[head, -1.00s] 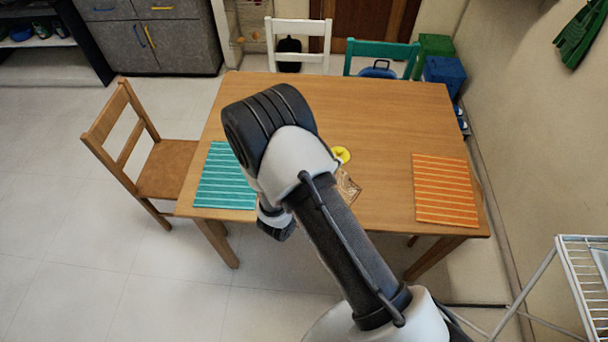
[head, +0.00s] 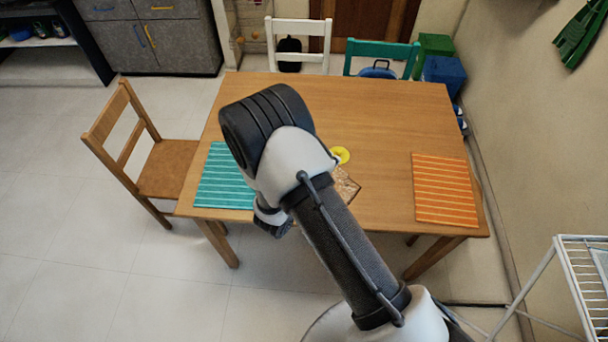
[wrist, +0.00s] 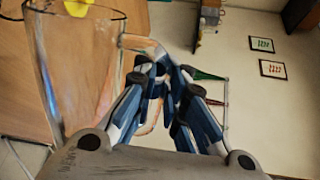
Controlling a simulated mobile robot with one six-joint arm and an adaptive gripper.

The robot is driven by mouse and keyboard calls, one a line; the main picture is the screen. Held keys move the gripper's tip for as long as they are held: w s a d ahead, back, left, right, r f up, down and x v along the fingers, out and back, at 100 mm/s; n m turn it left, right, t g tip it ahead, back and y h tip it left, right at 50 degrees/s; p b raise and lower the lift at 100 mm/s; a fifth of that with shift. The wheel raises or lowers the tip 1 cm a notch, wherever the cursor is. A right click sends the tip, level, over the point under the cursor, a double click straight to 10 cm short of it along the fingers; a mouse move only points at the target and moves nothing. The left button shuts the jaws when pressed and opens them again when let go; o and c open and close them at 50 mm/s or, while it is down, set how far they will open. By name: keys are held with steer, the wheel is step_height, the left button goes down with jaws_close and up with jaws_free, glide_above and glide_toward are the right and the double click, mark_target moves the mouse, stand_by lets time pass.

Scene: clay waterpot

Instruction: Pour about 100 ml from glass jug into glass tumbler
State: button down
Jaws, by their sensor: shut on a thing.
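The clear glass jug (wrist: 75,75) fills the left of the wrist view, with its dark-edged rim at the top. My gripper (wrist: 160,80) has its blue fingers closed around the jug's handle. In the head view a mottled glassy patch, apparently part of the jug (head: 346,187), shows just right of my arm, over the table's near side. My arm hides the rest of it and my fingertips there. The wrist view looks rolled, and I cannot tell the jug's exact tilt or its liquid level. I cannot make out the glass tumbler in either view.
The wooden table (head: 390,120) carries a teal striped mat (head: 225,180) at left and an orange striped mat (head: 444,190) at right. A yellow object (head: 341,154) lies near the middle. Chairs stand at the left and far sides. A white rack (head: 585,270) is at lower right.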

steer(key=shift+r, duration=0.1)
steer(key=s+d+f+m+b, duration=0.2)
steer(key=d+b, duration=0.1)
steer(key=shift+s+d+f, duration=0.15)
steer(key=shift+f, duration=0.2)
steer(key=shift+d+m+t+y, duration=0.2)
steer(key=shift+m+t+y, duration=0.1)
steer(key=shift+s+d+f+m+b, duration=0.2)
steer(key=shift+s+f+m+b, duration=0.15)
steer(key=shift+b, duration=0.25)
steer(key=shift+d, duration=0.1)
steer(key=shift+f, duration=0.1)
stand_by(0.9)
